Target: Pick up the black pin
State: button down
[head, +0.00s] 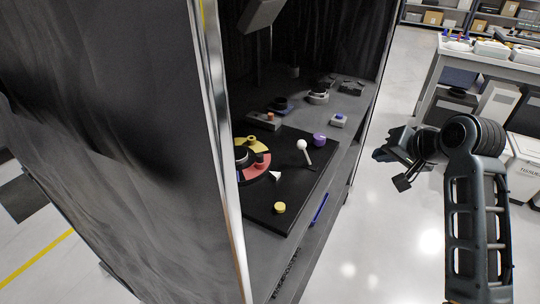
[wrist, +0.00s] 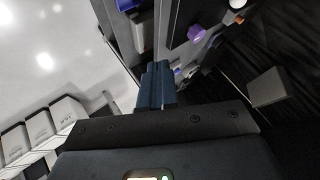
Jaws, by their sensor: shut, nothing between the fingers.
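I cannot make out the black pin for certain; dark parts blend into the black board (head: 305,190) inside the curtained bench. My gripper (head: 384,154) is in the air to the right of the bench, outside its front edge and apart from the board. In the wrist view its fingers (wrist: 157,86) are together with nothing between them. A purple knob (head: 319,140) sits at the board's far right edge; it also shows in the wrist view (wrist: 196,33). A white ball on a stem (head: 302,145) stands beside it.
A metal post (head: 222,140) and dark curtain (head: 110,130) close off the left. Open floor (head: 390,240) lies right of the bench.

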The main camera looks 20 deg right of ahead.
aim_at(259, 156)
jog(key=i+l+u, duration=0.15)
jog(key=l+u, duration=0.25)
jog(key=i+l+u, duration=0.1)
jog(key=l+u, duration=0.25)
jog(key=l, duration=0.2)
jog(key=l+u, duration=0.4)
jog(key=l, duration=0.1)
